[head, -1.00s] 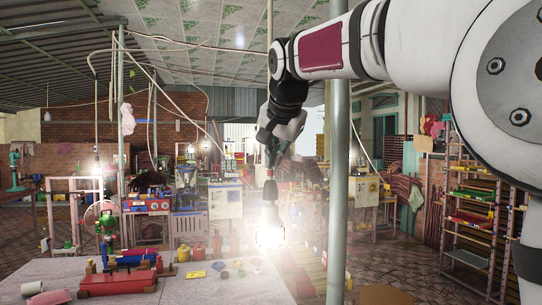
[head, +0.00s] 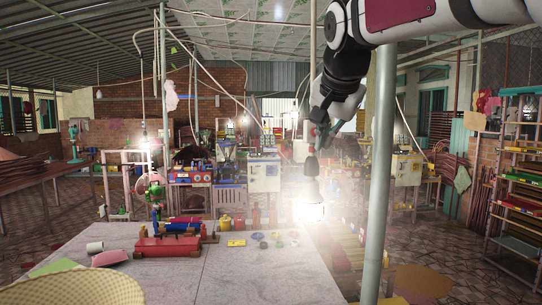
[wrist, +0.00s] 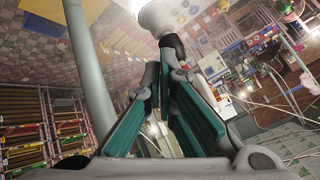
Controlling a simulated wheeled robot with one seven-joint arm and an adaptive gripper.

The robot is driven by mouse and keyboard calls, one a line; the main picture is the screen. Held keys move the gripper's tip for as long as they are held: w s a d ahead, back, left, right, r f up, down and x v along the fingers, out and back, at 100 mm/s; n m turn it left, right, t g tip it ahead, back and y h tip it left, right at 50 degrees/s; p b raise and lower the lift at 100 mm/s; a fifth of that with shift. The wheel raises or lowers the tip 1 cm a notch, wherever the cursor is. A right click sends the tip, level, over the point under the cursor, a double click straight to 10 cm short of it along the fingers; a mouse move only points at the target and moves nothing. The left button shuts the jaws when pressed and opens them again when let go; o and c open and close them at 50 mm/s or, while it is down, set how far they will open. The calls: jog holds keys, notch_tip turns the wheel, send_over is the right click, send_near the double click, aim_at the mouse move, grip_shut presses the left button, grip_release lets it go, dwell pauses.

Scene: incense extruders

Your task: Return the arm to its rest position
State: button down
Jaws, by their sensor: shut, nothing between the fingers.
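My gripper (head: 318,142) hangs from the black wrist of my white arm in the upper right of the head view, pointing down. In the wrist view its teal-padded fingers (wrist: 163,68) lean together at the tips, shut and empty. A lit bulb (head: 309,208) with a dark socket hangs just below the gripper in the head view. The bulb's white glow (wrist: 150,14) and dark socket show close beyond the fingertips in the wrist view. I cannot tell whether the fingertips touch the socket.
A metal pole (head: 379,170) stands right of the gripper, close to my arm. A pale table (head: 230,275) carries a red extruder (head: 166,246), bottles and small rings. A woven basket (head: 75,288) is at the lower left. A shelf rack (head: 515,190) stands far right.

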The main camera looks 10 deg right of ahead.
jog(key=s+f+n+g, duration=0.1)
jog(key=s+f+n, duration=0.3)
jog(key=s+f, duration=0.7)
jog(key=s+f+n+g+y, duration=0.1)
jog(key=s+f+n, duration=0.3)
jog(key=s+f, duration=0.8)
jog(key=s+g, duration=0.1)
jog(key=s, duration=0.5)
jog(key=shift+s+d+f+b, duration=0.25)
jog(key=shift+d+f+b, duration=0.05)
jog(key=shift+d+b, duration=0.1)
